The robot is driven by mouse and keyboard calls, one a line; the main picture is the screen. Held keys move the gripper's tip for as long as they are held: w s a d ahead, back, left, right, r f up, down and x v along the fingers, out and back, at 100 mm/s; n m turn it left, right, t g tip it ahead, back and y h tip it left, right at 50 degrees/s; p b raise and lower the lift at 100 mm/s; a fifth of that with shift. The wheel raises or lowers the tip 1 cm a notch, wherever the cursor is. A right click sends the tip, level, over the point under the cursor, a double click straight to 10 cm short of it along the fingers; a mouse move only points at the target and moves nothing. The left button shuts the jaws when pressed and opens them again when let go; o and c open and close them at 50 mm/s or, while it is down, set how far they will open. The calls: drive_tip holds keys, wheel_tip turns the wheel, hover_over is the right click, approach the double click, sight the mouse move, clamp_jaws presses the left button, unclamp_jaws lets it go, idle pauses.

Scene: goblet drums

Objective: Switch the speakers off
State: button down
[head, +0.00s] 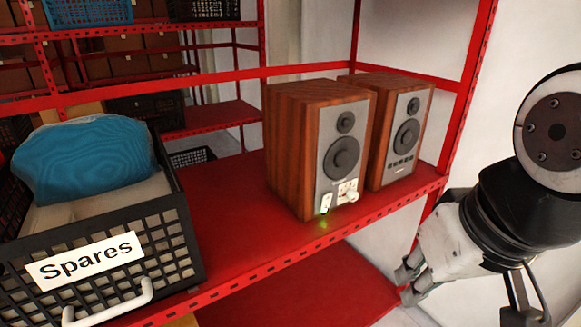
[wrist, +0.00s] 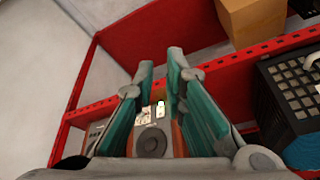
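Two wooden speakers with grey fronts stand upright side by side on the red shelf. The left speaker (head: 318,140) has a white switch (head: 326,203) and a white knob (head: 349,192) low on its front. A green glow shows just under the switch. The right speaker (head: 402,125) shows small dark slots low on its front. My gripper (head: 407,283) is right of and in front of the speakers, below the shelf's front edge in the picture, apart from them. In the wrist view my gripper (wrist: 160,68) is open and empty, with the left speaker (wrist: 152,145) beyond its fingers.
A black crate (head: 165,260) labelled Spares, with a blue bundle (head: 85,158) in it, stands left on the red shelf (head: 235,235). Shelf space is free between crate and speakers. A red upright post (head: 468,95) stands right of the speakers.

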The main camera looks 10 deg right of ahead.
drive_tip(key=w+a+f+m+y, duration=0.1)
drive_tip(key=w+a+m+y, duration=0.25)
drive_tip(key=w+m, duration=0.35)
drive_tip(key=w+a+f+m+y, duration=0.1)
drive_tip(key=w+a+m+y, duration=0.25)
drive_tip(key=w+m, duration=0.3)
drive_tip(key=w+d+f+m+t+h+p, duration=0.1)
drive_tip(key=w+d+f+m+t+h, duration=0.2)
drive_tip(key=w+d+f+m, duration=0.8)
drive_tip(key=w+d+m+t, duration=0.2)
drive_tip(key=w+m, duration=0.1)
drive_tip(key=m, duration=0.3)
drive_tip(key=shift+w+d+p, duration=0.3)
drive_tip(key=shift+w+d, duration=0.05)
drive_tip(key=shift+w, duration=0.05)
